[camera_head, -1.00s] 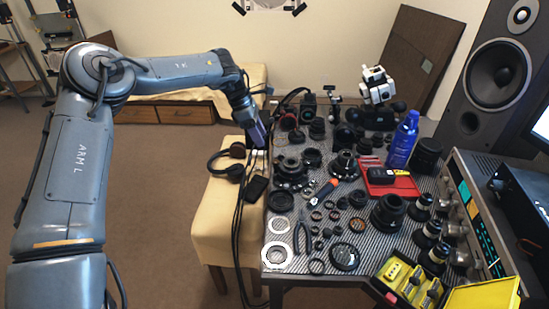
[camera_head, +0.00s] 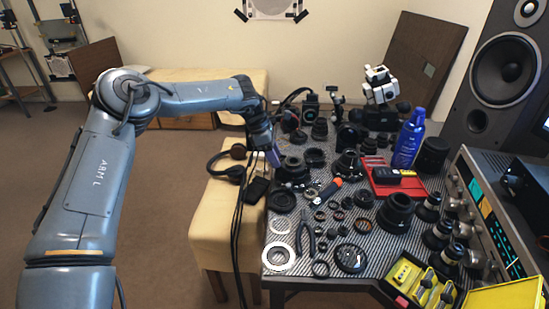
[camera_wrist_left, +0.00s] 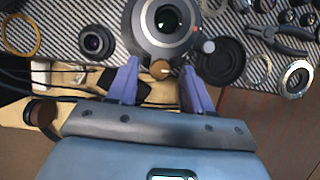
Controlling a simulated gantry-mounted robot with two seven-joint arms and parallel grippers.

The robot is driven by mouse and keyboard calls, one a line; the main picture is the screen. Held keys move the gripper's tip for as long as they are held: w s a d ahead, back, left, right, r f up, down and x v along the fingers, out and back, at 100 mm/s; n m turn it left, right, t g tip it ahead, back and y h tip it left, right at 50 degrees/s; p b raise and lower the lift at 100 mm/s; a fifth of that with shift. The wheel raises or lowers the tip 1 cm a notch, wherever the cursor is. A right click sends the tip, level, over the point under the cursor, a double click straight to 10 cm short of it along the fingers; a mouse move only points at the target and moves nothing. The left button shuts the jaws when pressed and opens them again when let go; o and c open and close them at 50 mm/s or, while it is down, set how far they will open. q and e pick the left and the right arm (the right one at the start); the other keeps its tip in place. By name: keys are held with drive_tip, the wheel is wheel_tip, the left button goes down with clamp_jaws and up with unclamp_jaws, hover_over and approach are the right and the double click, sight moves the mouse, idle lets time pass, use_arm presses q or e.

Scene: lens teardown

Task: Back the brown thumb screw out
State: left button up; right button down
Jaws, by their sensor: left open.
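The brown thumb screw (camera_wrist_left: 160,69) shows in the left wrist view as a small brown knob at the near edge of a large black lens body (camera_wrist_left: 140,22). My left gripper (camera_wrist_left: 159,78) is open, with one purple finger on each side of the screw and a visible gap to each. Whether the fingers are level with the screw is unclear. In the head view my left gripper (camera_head: 273,156) is at the table's left edge, beside the lens body (camera_head: 292,170). The screw cannot be made out there. My right gripper is in no view.
Lens parts and rings crowd the table (camera_head: 285,262). A grey knob (camera_wrist_left: 208,47) sits at the lens's right side, near a black ring (camera_wrist_left: 220,62). Headphones (camera_head: 232,165) lie on the bench left.

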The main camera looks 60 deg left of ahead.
use_arm(q)
clamp_jaws()
idle(0.3)
drive_tip(key=shift+d+n+y+p, duration=0.1)
drive_tip(key=shift+n+y+p, duration=0.3)
drive_tip(key=shift+n+p, duration=0.65)
drive_tip(key=shift+d+n+t+y+p, duration=0.15)
drive_tip(key=shift+n+t+y+p, duration=0.45)
drive_tip(key=shift+n, duration=1.35)
unclamp_jaws()
